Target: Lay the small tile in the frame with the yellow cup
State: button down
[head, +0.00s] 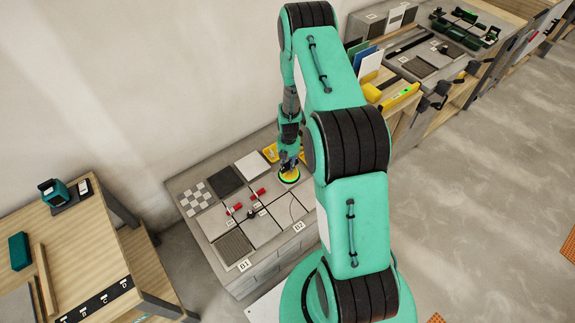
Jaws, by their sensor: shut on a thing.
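My gripper (288,167) points down at the back right of the grey workbench. It is shut on the yellow cup (289,177), a round yellow piece with a green rim, at or just above the bench top. My arm hides part of the bench to its right. A frame (262,231) with dark dividing lines lies at the bench front, near labels B1 and B2. A ribbed grey tile (232,246) lies in its front left cell. I cannot tell which piece is the small tile, or whether one is under the cup.
A checkered tile (196,199), a dark tile (226,180) and a white tile (252,166) lie along the back of the bench. Red clips (258,194) stand around the frame lines. A yellow tray (271,152) is behind my gripper. A wooden table (110,250) stands left.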

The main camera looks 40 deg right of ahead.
jog(key=shift+d, duration=0.15)
jog(key=s+d+b, duration=0.1)
jog(key=s+d, duration=0.4)
jog(key=d, duration=0.5)
jog(key=s+d+b, duration=0.1)
jog(key=s+d, duration=0.4)
jog(key=d, duration=0.6)
jog(key=shift+s+d, duration=0.2)
jog(key=shift+s, duration=0.05)
dwell(0.7)
jog(key=shift+b, duration=0.35)
notch_tip(320, 180, down, 8)
jog(key=b, duration=0.4)
dwell(3.7)
